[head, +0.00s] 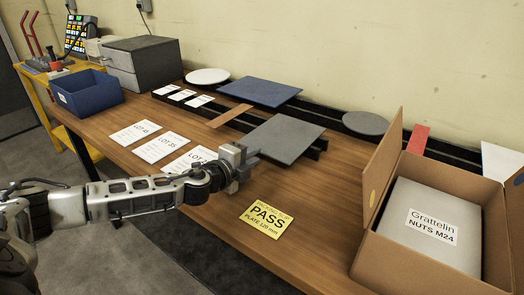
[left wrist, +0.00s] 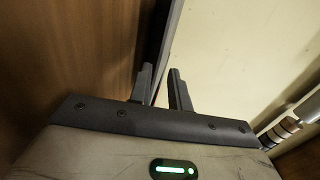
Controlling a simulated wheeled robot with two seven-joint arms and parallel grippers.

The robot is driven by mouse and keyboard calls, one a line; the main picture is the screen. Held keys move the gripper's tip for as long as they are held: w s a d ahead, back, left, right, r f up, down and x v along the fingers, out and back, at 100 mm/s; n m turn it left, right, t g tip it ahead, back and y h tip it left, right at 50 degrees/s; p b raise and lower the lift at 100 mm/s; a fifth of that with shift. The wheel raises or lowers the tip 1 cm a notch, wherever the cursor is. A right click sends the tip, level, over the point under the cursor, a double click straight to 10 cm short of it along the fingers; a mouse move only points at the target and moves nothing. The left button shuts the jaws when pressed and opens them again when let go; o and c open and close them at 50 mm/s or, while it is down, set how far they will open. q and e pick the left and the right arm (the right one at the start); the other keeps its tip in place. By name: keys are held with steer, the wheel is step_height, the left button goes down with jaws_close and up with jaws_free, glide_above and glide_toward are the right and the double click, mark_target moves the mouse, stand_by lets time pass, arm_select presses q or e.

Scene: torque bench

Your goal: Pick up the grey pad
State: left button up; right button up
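A flat grey square pad (head: 284,138) lies across the dark rails on the bench, its near edge overhanging toward me. My left gripper (head: 252,157) is at the pad's left near edge, fingertips close to it. In the left wrist view the gripper (left wrist: 160,88) has its two dark fingers apart, with a narrow gap. A thin dark edge runs up beyond the gap; I cannot tell whether the fingers touch the pad. My right gripper is not in view.
A yellow PASS slip (head: 266,220) lies in front of the gripper. White lot cards (head: 160,147) lie to its left. A blue plate (head: 260,91) and a grey disc (head: 365,123) sit on the rails. An open carton (head: 385,165) stands at right.

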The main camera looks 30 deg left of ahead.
mark_target(262, 152)
arm_select(q)
steer(key=shift+x, duration=1.15)
steer(key=shift+w+f, duration=0.15)
steer(key=shift+w, duration=0.45)
jaws_close()
step_height(262, 152, up, 3)
steer(key=p, duration=0.3)
steer(key=shift+f, duration=0.1)
steer(key=shift+s+f, duration=0.1)
steer(key=shift+f, duration=0.1)
